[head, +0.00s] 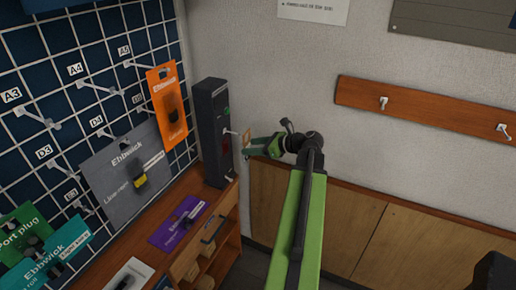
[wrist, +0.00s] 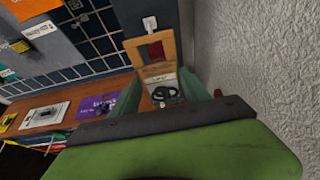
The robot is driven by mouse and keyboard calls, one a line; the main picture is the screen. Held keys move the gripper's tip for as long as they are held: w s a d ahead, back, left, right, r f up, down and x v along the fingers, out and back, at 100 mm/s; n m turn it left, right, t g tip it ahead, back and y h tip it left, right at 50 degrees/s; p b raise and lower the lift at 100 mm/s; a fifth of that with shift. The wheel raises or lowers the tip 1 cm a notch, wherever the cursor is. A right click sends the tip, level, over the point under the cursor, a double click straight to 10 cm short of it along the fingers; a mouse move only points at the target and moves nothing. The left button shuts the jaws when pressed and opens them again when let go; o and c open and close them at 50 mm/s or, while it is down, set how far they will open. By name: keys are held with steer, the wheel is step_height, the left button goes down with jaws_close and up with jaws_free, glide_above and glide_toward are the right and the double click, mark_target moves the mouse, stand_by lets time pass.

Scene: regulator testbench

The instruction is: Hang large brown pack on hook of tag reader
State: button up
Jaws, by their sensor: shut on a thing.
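The tag reader (head: 212,132) is a tall dark box standing at the right end of the wooden counter in the head view. Its pale hook (head: 235,133) sticks out to the right. My gripper (head: 249,148) is just right of the hook and shut on the brown pack (head: 247,136), which shows small and nearly edge-on. In the wrist view the brown pack (wrist: 133,50) stands upright between my green fingers, with an opening in its upper part and a dark item below. A white piece (wrist: 150,23) shows just above its top edge. I cannot tell whether hook and pack touch.
A pegboard (head: 70,80) with hooks and hanging grey, orange and green packs is at left. A purple pack (head: 180,222) lies on the counter (head: 150,262). The wall is close on the right in the wrist view. A wooden rail (head: 430,110) with hooks is on the wall.

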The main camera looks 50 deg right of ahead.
steer(key=shift+w+a+f, duration=0.1)
steer(key=shift+w+a, duration=0.15)
steer(key=shift+w, duration=0.8)
steer(key=shift+w+a+f, duration=0.1)
steer(key=shift+w+a, duration=0.15)
steer(key=shift+w, duration=0.75)
steer(key=shift+b+x, duration=0.45)
steer(key=shift+x, duration=0.3)
steer(key=o, duration=1.5)
steer(key=shift+o, duration=0.2)
steer(key=p+v, duration=0.6)
steer(key=v, duration=1.1)
steer(key=shift+s+p, duration=0.3)
